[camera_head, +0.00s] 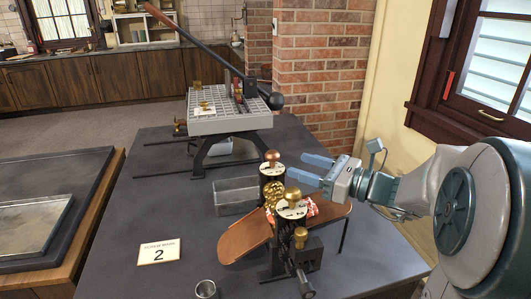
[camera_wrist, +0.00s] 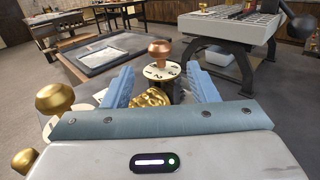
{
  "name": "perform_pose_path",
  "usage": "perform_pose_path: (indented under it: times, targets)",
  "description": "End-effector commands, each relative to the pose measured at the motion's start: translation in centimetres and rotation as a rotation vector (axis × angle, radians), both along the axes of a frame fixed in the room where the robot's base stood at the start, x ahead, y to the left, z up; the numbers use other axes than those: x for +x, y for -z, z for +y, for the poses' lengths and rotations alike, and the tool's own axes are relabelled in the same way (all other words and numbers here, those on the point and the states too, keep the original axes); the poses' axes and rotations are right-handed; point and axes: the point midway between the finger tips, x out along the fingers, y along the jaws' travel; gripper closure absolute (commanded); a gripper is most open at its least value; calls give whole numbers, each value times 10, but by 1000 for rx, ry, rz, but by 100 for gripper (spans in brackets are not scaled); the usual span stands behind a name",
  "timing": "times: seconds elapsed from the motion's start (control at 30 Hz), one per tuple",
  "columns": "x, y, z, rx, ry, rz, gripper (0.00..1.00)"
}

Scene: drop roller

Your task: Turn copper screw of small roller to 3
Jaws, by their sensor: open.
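The copper screw (camera_head: 272,157) has a round knob and stands above a pale numbered dial on the drop roller machine. In the wrist view the copper screw (camera_wrist: 160,50) is upright, with its dial (camera_wrist: 158,71) under it; the marks are too small to read surely. A gold patterned roller (camera_head: 274,190) sits below; it also shows in the wrist view (camera_wrist: 149,97). My gripper (camera_head: 300,169) is open and empty, just right of the copper screw, with its fingers pointing toward it. In the wrist view the screw shows between my blue fingers (camera_wrist: 158,78), apart from them.
A card (camera_head: 159,250) reads "2". A metal cup (camera_head: 205,289) and a clear bin (camera_head: 235,195) stand on the table. A larger lever machine (camera_head: 229,121) is behind. The table's left part is mostly clear.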

Motion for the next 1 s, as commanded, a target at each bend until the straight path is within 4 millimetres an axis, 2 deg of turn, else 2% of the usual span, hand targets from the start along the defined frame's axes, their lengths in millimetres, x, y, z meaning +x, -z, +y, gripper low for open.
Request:
perform_pose_path:
  times: [0.1,0.4,0.6,0.93,1.0]
  targets:
    - [14,0,24,0,-7,0,47]
    - [46,0,71,1,-4,1,47]
    - [56,0,86,0,-2,0,47]
    - [58,0,88,0,-1,0,47]
    - [58,0,88,0,-1,0,66]
